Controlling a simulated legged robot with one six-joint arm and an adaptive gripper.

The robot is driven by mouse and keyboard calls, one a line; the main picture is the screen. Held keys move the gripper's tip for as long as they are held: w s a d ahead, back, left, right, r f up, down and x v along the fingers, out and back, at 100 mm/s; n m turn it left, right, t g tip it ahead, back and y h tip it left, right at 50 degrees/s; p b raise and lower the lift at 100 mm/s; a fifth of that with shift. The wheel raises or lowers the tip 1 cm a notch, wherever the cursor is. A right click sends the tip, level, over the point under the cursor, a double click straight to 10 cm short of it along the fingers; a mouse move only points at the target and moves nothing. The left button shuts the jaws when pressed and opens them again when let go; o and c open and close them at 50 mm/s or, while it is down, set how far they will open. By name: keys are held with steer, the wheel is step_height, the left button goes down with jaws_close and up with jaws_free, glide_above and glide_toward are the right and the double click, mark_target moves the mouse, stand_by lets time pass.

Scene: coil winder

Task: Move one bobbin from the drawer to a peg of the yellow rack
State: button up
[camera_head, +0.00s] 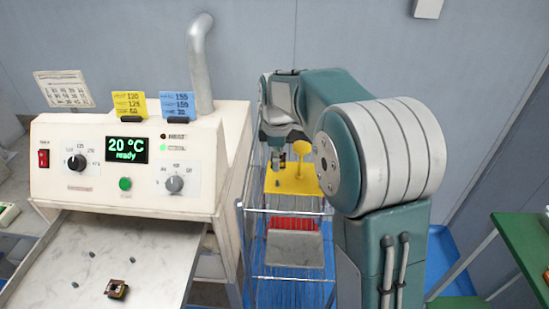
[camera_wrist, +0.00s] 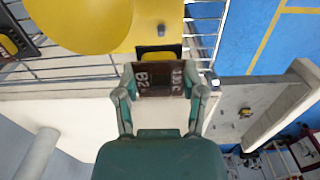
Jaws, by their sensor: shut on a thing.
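My gripper (camera_wrist: 160,85) is shut on a dark brown bobbin (camera_wrist: 158,80) with pale lettering, held between its two fingers in the wrist view. The yellow rack (camera_wrist: 150,35) lies just beyond the held bobbin, with a short grey peg (camera_wrist: 162,30) on it. I cannot tell whether the bobbin touches the rack. In the head view the yellow rack (camera_head: 291,184) is behind my arm and partly hidden by it. Another bobbin (camera_head: 116,289) lies in the open drawer (camera_head: 150,255); it also shows in the wrist view.
The rack has a yellow post with a round top (camera_head: 301,148). It stands on a wire cart (camera_head: 290,277) with a red bin (camera_head: 293,224). The coil winder (camera_head: 130,165) stands at left, its display reading 20 °C ready. A green table (camera_head: 527,240) is at right.

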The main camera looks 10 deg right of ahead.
mark_target(275, 185)
steer(key=shift+d+f, duration=0.2)
steer(key=shift+d, duration=0.1)
steer(key=shift+f, duration=0.35)
steer(key=f, duration=0.1)
steer(key=a+f, duration=0.1)
steer(key=f, duration=0.1)
steer(key=shift+a, duration=0.2)
steer(key=shift+f, duration=0.25)
steer(key=shift+d+f, duration=0.15)
steer(key=shift+d, duration=0.35)
steer(key=shift+a, duration=0.15)
steer(key=shift+a, duration=0.25)
steer(key=shift+d, duration=0.2)
steer(key=shift+s+a+f, duration=0.1)
steer(key=shift+f, duration=0.85)
